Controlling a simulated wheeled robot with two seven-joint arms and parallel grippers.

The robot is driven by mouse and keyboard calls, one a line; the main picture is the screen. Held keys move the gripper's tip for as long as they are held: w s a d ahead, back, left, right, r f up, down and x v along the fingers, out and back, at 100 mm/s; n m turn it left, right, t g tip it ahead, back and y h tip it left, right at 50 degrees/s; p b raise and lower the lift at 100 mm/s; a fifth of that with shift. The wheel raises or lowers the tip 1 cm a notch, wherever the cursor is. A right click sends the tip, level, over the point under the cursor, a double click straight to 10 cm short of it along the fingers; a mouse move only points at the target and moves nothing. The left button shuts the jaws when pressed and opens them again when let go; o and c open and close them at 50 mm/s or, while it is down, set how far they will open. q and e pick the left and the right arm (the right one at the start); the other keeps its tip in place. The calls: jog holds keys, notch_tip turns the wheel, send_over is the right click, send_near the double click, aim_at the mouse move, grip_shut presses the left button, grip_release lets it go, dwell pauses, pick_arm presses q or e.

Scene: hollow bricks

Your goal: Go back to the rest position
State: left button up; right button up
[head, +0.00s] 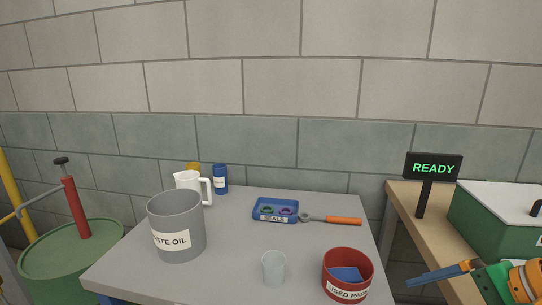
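My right gripper (437,274) is at the lower right edge, off the right side of the grey table (223,276). Its blue fingers point left, and its green and orange wrist enters from the right. The fingers overlap from this side, so I cannot tell if they are apart; I see nothing held. My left gripper is not in view.
On the table are a WASTE OIL bucket (176,222), white jug (188,183), blue bottle (220,180), SEALS tray (262,212), orange-handled wrench (340,220), clear cup (273,267) and red USED PADS tub (347,283). A READY sign (433,168) stands on a wooden bench (402,203).

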notch_tip(320, 180, down, 17)
jog(key=a+n+g+h, duration=0.2)
jog(key=n, duration=0.4)
jog(key=s+a+f+n+h, duration=0.2)
jog(key=s+a+f+n, duration=0.6)
jog(key=s+f+n, duration=0.25)
notch_tip(320, 180, down, 7)
jog(key=g+p, duration=0.1)
jog(key=p, duration=0.2)
pick_arm(q)
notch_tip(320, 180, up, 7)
jog(key=p, duration=0.4)
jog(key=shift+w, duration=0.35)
pick_arm(e)
jog(key=s+d+f+g+h, duration=0.1)
jog(key=s+d+f+g, duration=0.1)
jog(key=s+f, duration=1)
jog(key=shift+s+f+n, duration=0.35)
jog(key=shift+s+f, duration=0.05)
jog(key=shift+s, duration=0.7)
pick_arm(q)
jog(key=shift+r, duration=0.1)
